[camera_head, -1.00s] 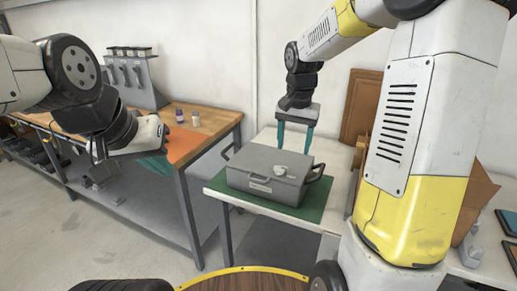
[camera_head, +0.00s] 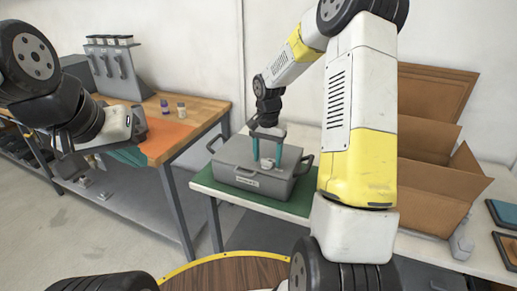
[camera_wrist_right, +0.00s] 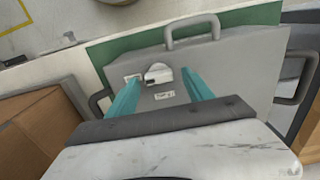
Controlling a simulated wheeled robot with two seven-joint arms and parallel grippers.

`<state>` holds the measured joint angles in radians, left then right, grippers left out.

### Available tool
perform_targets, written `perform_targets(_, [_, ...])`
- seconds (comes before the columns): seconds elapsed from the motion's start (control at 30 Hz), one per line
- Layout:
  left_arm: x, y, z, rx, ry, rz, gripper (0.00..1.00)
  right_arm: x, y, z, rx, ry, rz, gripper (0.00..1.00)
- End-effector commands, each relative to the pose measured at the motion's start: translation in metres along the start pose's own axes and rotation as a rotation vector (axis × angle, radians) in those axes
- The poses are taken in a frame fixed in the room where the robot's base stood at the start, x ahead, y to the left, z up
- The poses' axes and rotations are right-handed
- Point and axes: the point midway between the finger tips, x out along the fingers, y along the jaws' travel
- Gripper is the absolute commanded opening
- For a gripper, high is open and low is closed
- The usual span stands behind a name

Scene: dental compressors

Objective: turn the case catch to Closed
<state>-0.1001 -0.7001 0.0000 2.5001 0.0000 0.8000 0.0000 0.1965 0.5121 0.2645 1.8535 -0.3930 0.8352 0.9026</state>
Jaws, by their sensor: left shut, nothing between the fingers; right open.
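The grey case (camera_head: 228,163) stands closed on a green mat. Its pale round catch (camera_head: 267,164) is on the lid; it also shows in the right wrist view (camera_wrist_right: 158,74), its grip pointing left in that picture. Two small white labels (camera_wrist_right: 164,95) lie beside the catch, too small to read surely. My right gripper (camera_head: 266,163) is open, fingers pointing down, one on either side of the catch in the head view. I cannot tell whether they touch it.
The case has handles (camera_wrist_right: 192,30) at its sides. Open cardboard boxes (camera_head: 428,190) stand right of the case, beside my right arm. The wooden bench (camera_head: 206,118) at left holds two small bottles and an orange mat. Floor separates the two tables.

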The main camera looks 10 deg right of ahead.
Motion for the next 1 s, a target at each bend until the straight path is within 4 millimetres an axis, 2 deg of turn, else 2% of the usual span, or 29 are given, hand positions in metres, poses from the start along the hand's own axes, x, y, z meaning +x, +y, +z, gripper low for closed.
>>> perform_targets(0.23, [0.0, 0.0, 0.0, 0.0, 0.0, 0.0, 0.0, 0.0009, 0.0, 0.0001, 0.0, 0.0, 0.0, 0.6])
perform_targets(0.53, [0.0, 0.0, 0.0, 0.0, 0.0, 0.0, 0.0, 0.0007, 0.0, 0.0001, -0.001, 0.0, 0.0, 0.01])
perform_targets(0.77, [0.0, 0.0, 0.0, 0.0, 0.0, 0.0, 0.0, 0.0006, -0.0002, 0.0002, -0.015, 0.0, 0.0, 0.0])
perform_targets(1.0, [0.0, 0.0, 0.0, 0.0, 0.0, 0.0, 0.0, 0.0008, -0.0008, 0.0006, -0.113, 0.0, 0.001, 0.0])
